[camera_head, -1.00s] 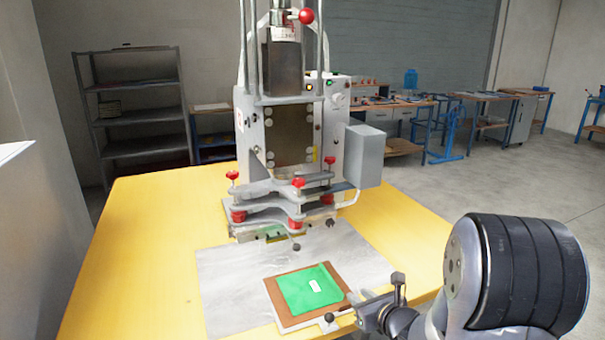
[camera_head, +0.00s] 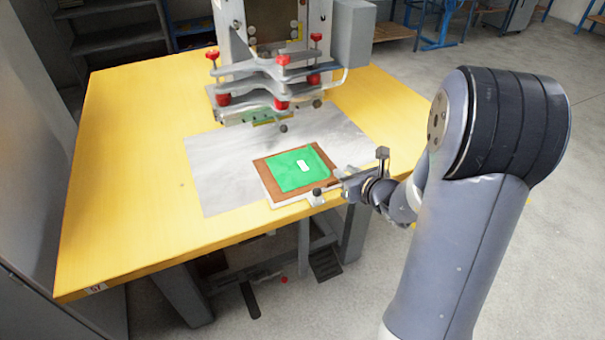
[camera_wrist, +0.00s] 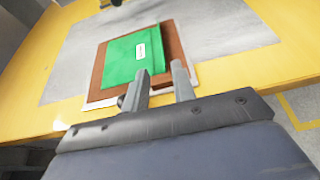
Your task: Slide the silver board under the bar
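The silver board shows as a thin pale edge (camera_head: 283,203) under a brown sheet (camera_head: 267,177) near the front of the table. A green piece (camera_head: 296,176) with a white label lies on top. The board also shows in the wrist view (camera_wrist: 93,105). The bar (camera_head: 262,96), part of the press's red-knobbed clamp assembly, stands behind the board, with a gap between. My gripper (camera_head: 330,187) is at the board's near right edge. In the wrist view its fingers (camera_wrist: 161,86) are apart, with the board's edge below or between them; contact is unclear.
A grey metal sheet (camera_head: 215,165) lies flat on the yellow table (camera_head: 125,170) beneath the board. A small dark knob (camera_head: 284,128) hangs at the press front. The table's left side is clear. Pedals (camera_head: 325,264) are on the floor below.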

